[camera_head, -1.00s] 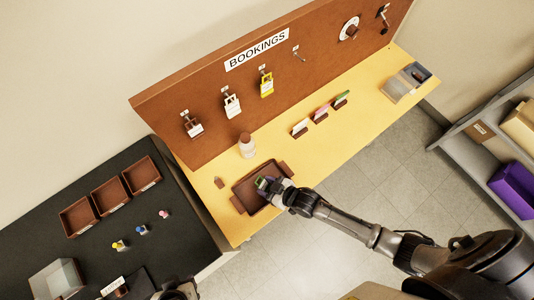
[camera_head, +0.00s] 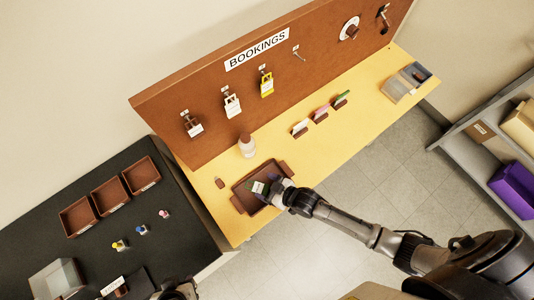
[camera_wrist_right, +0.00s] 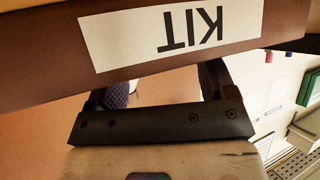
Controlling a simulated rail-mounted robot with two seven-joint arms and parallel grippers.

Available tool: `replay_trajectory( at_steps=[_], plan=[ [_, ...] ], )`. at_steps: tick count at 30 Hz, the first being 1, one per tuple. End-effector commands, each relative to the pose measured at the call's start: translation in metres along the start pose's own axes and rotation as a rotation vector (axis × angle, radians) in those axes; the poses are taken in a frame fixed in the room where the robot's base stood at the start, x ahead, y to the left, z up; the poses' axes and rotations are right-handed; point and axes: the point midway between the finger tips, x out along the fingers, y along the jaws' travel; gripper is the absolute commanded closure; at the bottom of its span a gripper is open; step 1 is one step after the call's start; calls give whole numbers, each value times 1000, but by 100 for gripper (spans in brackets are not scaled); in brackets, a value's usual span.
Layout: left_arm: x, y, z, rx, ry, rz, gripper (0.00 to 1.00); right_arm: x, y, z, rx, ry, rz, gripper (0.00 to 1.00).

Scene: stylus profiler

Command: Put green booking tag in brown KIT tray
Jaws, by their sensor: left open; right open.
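The brown KIT tray (camera_head: 242,204) sits near the front left end of the yellow bench. The green booking tag (camera_head: 257,187) is inside it, showing a whitish face with green beside it. My right gripper (camera_head: 270,186) is open at the tray, close beside the tag; I cannot tell whether they touch. In the right wrist view the tray wall with its upside-down KIT label (camera_wrist_right: 180,30) crosses in front of the open fingers (camera_wrist_right: 165,85), and the tag is hidden. My left gripper (camera_head: 178,291) shows only partly at the bottom edge, open, away from the tray.
A white bottle (camera_head: 247,147) and a small brown item (camera_head: 219,183) stand near the tray. Tags hang on the BOOKINGS board (camera_head: 200,85) behind. Several coloured cards (camera_head: 321,113) stand further right. A black table (camera_head: 90,170) with brown bins lies left.

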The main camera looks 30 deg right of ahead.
Motion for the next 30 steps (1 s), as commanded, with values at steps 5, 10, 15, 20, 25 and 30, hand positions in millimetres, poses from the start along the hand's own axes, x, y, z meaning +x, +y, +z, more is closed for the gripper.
replay_trajectory(
  at_steps=[5, 10, 15, 20, 25, 30],
  plan=[
    [0, 2, 0, -7, 1, 6, 60, 0, 0, 0, 0, 0, 0, 27],
    [-1, 3, -1, -9, 2, 7, 60, -1, 0, 0, 0, 0, 0, 27],
    [-9, 2, -4, -8, 1, 7, 60, -8, 0, -4, 0, -2, 0, 27],
    [-23, 0, -8, -5, 1, 4, 60, -22, 0, -10, 0, -2, 0, 27],
    [-38, -2, -12, 1, 0, -1, 60, -37, 0, -16, 0, -2, 0, 27],
    [-53, -3, -17, 4, -1, -3, 60, -52, 0, -22, -1, -1, 0, 27]
  ],
)
